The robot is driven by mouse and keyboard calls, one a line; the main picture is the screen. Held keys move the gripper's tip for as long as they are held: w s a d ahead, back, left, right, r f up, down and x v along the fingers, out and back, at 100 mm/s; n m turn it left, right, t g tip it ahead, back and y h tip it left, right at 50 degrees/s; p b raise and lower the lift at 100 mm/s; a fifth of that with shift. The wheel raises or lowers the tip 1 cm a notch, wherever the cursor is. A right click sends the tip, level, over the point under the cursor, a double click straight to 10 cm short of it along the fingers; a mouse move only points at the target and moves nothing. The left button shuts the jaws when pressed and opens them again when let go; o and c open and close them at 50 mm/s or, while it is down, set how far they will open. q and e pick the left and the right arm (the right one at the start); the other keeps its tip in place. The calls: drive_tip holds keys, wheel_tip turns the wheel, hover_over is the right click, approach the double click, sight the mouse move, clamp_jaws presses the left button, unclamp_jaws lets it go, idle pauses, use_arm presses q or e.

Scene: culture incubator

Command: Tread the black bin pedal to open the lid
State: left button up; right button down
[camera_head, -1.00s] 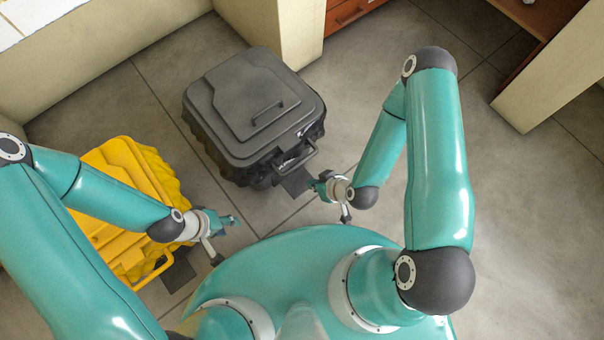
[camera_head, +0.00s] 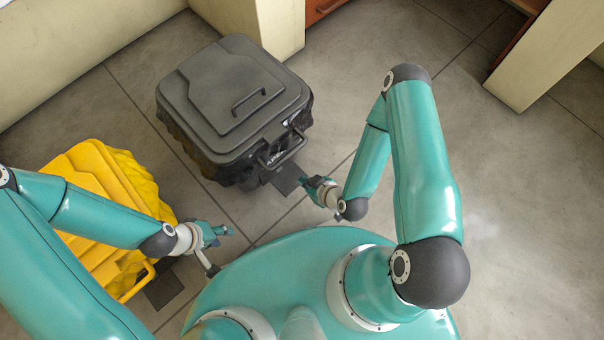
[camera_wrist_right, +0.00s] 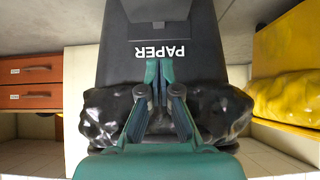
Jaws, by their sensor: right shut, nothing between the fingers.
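The black bin (camera_head: 235,95) stands on the floor with its lid down. Its dark pedal (camera_head: 287,179) sticks out low at the front, flat above the floor. My right gripper (camera_head: 306,183) is low, just right of the pedal's edge in the head view; whether it touches the pedal cannot be told. In the right wrist view the shut, empty right gripper (camera_wrist_right: 160,72) points at the bin's front (camera_wrist_right: 165,50), where the word PAPER appears upside down. My left gripper (camera_head: 225,231) hangs near the yellow bin; its finger opening is unclear.
A yellow bin (camera_head: 95,165) with a dark pedal (camera_head: 164,288) stands at the left, partly behind my left arm. A cream wall end (camera_head: 275,30) is close behind the black bin. The floor at the right is open.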

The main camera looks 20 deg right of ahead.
drive_tip(key=b+x, duration=0.2)
drive_tip(key=x, duration=0.6)
drive_tip(key=shift+w+f+b, duration=0.1)
drive_tip(key=shift+f+b, duration=0.1)
drive_tip(key=shift+b, duration=0.15)
use_arm(q)
drive_tip(key=shift+f+b, duration=0.95)
drive_tip(key=shift+f, duration=1.5)
use_arm(e)
drive_tip(key=shift+w+a+f, duration=0.1)
drive_tip(key=shift+f, duration=0.95)
drive_tip(key=shift+w+a+f, duration=0.1)
drive_tip(key=shift+f, duration=0.95)
